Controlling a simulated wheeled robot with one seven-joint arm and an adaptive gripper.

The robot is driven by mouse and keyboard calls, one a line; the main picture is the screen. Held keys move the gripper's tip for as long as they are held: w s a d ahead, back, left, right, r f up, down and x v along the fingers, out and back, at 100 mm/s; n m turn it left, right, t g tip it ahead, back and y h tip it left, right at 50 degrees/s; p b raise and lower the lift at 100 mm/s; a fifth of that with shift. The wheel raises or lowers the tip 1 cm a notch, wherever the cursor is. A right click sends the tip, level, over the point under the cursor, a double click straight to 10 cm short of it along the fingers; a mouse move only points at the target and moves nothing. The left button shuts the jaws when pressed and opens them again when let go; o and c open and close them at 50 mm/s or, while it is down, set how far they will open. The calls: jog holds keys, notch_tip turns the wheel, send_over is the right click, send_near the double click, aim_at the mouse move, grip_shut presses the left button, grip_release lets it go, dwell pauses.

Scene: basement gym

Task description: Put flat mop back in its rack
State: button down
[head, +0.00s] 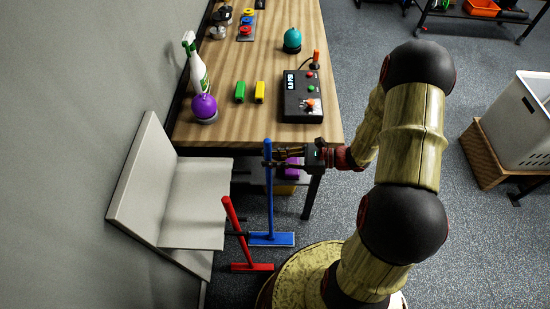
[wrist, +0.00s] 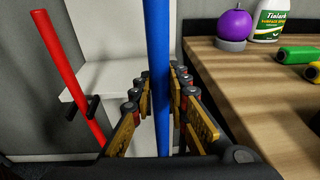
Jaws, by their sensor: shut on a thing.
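My gripper (head: 280,155) is shut on the upper handle of a blue flat mop (head: 270,199), just beyond the table's near edge. The mop stands upright, its flat blue head (head: 271,239) low near the floor; whether it touches cannot be told. In the wrist view the blue handle (wrist: 158,60) runs between both fingers. A red flat mop (head: 235,220) leans to the left of it. A dark bracket (wrist: 82,107) sits at the red handle in the wrist view; it may be part of the rack, whose full shape is unclear.
A wooden table (head: 215,130) holds a purple round object (head: 204,106), a spray bottle (head: 195,65), green and yellow blocks and a black control box (head: 301,95). A white panelled seat or shelf (head: 190,205) is against the left wall. A white basket (head: 525,120) stands right.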

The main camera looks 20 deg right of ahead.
jog(key=r+x, duration=0.1)
jog(key=x, duration=0.9)
jog(key=shift+s+a+r+p, duration=0.3)
jog(key=shift+r+p, duration=0.1)
jog(key=shift+p, duration=0.05)
dwell(0.7)
jog(key=shift+f+b, duration=0.35)
jog(key=shift+f, duration=0.25)
jog(key=c, duration=1.6)
grip_release()
jog(key=shift+c, duration=0.2)
jog(key=shift+f, duration=0.1)
jog(key=v, duration=1.2)
